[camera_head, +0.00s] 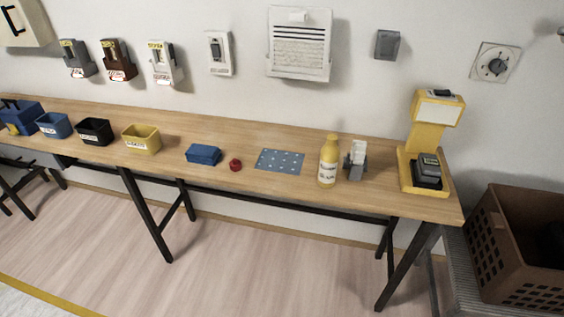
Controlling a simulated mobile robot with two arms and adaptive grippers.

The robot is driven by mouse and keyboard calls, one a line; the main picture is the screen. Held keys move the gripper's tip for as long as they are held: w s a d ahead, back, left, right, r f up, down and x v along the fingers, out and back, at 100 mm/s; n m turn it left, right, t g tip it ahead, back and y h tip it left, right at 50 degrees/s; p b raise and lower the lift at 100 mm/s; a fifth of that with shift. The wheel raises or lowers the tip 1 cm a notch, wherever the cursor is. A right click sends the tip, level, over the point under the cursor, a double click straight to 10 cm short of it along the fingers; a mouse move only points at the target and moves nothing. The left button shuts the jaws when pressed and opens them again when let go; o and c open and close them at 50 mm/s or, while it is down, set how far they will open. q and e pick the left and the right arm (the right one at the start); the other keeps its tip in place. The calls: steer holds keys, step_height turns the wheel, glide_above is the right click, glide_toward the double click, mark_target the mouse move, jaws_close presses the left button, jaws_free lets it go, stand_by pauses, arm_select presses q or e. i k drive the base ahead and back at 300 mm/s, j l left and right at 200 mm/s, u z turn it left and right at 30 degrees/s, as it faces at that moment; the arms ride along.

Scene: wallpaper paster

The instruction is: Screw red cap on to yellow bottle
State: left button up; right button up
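The yellow bottle (328,162) stands upright on the wooden table (220,140), right of the middle, with a printed label on its front. The red cap (235,165) lies on the table to the left of the bottle, apart from it, beside a small blue box. Neither of my grippers shows in the head view.
A blue dotted mat (280,161) lies between cap and bottle. A blue box (203,154) is left of the cap. A grey-white device (356,161) stands right of the bottle, then a yellow machine (408,160). Bins, including a yellow one (141,140), stand left. A brown crate (500,250) is at right.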

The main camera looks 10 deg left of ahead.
mark_target(330, 153)
steer(key=i+j+z, duration=0.2)
steer(key=j+z, duration=0.2)
steer(key=j, duration=0.6)
steer(key=j+z, duration=0.35)
steer(key=j, duration=0.6)
steer(key=j+z, duration=0.4)
steer(key=j, duration=0.65)
